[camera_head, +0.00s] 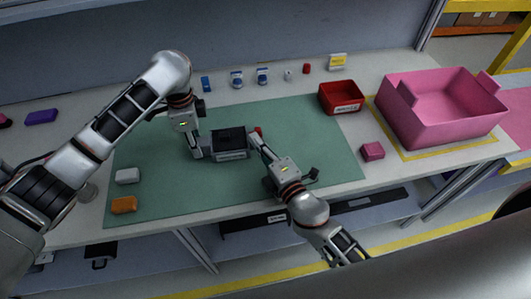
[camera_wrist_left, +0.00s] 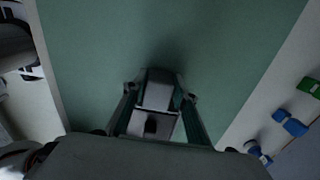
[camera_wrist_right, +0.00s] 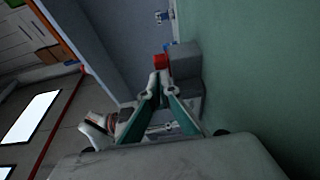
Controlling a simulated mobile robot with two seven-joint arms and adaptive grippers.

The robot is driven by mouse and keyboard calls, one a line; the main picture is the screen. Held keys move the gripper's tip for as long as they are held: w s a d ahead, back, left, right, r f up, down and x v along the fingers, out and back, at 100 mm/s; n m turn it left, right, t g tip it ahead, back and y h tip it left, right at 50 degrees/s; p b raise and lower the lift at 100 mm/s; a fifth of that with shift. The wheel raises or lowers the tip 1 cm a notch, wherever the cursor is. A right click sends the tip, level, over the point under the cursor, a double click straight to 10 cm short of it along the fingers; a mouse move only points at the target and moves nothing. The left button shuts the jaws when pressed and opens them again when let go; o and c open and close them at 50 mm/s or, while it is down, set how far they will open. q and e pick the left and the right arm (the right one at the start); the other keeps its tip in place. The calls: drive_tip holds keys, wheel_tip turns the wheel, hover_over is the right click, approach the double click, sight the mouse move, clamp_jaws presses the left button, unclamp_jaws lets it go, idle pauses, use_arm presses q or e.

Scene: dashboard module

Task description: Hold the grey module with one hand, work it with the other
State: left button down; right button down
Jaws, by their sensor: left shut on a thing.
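The grey module (camera_head: 229,153) is a box with a dark top and a pale label on its front, over the green mat. My left gripper (camera_head: 200,147) is shut on its left end; in the left wrist view the module's end (camera_wrist_left: 157,95) sits between the fingers. A small red part (camera_head: 259,131) is at the module's right end. My right gripper (camera_head: 256,141) is beside that end. In the right wrist view its fingertips (camera_wrist_right: 157,82) are together, close to the red part (camera_wrist_right: 161,62); I cannot tell whether they touch it.
The green mat (camera_head: 310,140) is mostly clear. A white block (camera_head: 127,176) and an orange block (camera_head: 123,205) lie at left. A red bin (camera_head: 341,97), a pink crate (camera_head: 437,128) and a pink block (camera_head: 372,151) are at right. Several small items line the back.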

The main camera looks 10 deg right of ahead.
use_arm(q)
drive_tip(key=shift+a, duration=0.15)
use_arm(e)
drive_tip(key=v, duration=0.8)
drive_tip(key=shift+s, duration=0.35)
use_arm(q)
drive_tip(key=c, duration=1.5)
unclamp_jaws()
